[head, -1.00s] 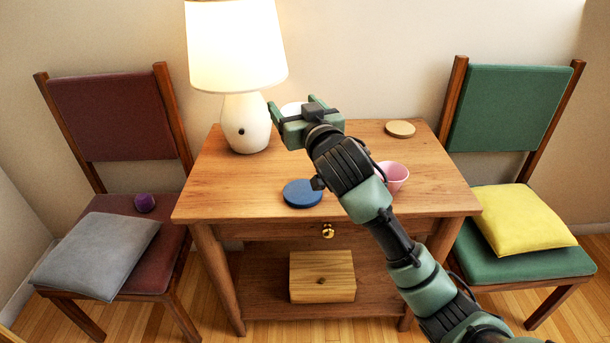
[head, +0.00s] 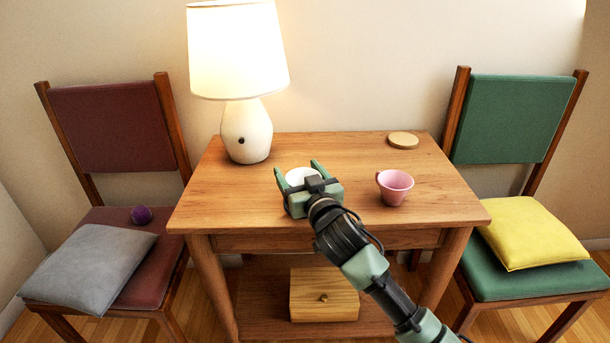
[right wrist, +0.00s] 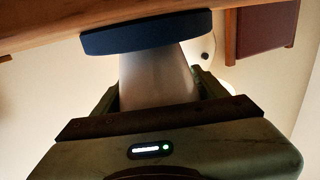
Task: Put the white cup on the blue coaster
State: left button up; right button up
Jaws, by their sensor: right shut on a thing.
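The white cup (head: 302,176) is between the fingers of my right gripper (head: 300,172), which is shut on it, over the front middle of the table. In the right wrist view, which looks upside down, the cup (right wrist: 155,78) has its narrow end against the blue coaster (right wrist: 150,34). They look to be touching, but I cannot rule out a thin gap. The coaster lies on the wooden table (head: 235,205). In the head view the coaster is hidden behind the cup and gripper. My left gripper is not in view.
A pink cup (head: 395,187) stands right of my gripper. A round tan coaster (head: 403,140) lies at the back right. A lit lamp (head: 246,130) stands at the back left. The table between lamp and tan coaster is clear.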

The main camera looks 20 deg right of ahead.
jog(key=shift+f, duration=0.1)
jog(key=o, duration=1.5)
jog(key=shift+r, duration=0.3)
jog(key=s, duration=0.4)
jog(key=s+p, duration=0.1)
jog(key=s, duration=0.7)
jog(key=shift+d, duration=0.4)
jog(key=shift+f, duration=0.1)
